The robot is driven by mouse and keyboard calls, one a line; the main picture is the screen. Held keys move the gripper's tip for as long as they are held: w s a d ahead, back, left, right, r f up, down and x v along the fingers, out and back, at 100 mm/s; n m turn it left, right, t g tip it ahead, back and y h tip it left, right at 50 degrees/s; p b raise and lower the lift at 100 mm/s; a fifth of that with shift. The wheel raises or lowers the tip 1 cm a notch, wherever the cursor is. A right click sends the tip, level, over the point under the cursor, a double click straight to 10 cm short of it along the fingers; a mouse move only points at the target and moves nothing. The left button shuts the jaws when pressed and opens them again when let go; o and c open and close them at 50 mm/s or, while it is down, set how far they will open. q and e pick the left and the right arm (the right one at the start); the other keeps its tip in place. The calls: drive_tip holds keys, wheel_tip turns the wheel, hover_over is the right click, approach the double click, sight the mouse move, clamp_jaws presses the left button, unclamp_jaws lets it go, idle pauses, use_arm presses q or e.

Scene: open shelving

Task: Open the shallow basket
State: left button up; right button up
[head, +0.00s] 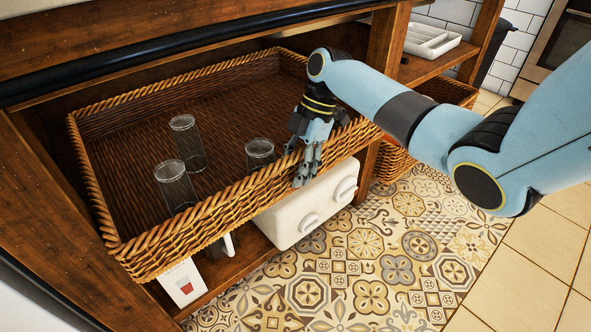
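The shallow basket (190,235) is a wide woven wicker tray in the upper bay of the wooden shelving. Its front stands out past the shelf edge, and its back part lies under the top board. My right gripper (302,172) points down at the basket's front rim, right of its middle. Its fingers hang over the outside of the front wall. Whether they grip the rim or only touch it cannot be told. My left gripper is not in view.
Three clear glasses (175,184) stand inside the basket. Below it are a white appliance with knobs (306,205) and a white box (183,283). A deeper basket (394,163) and a white tray (431,40) are at the right. The patterned floor in front is clear.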

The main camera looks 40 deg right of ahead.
clamp_jaws()
idle(0.5)
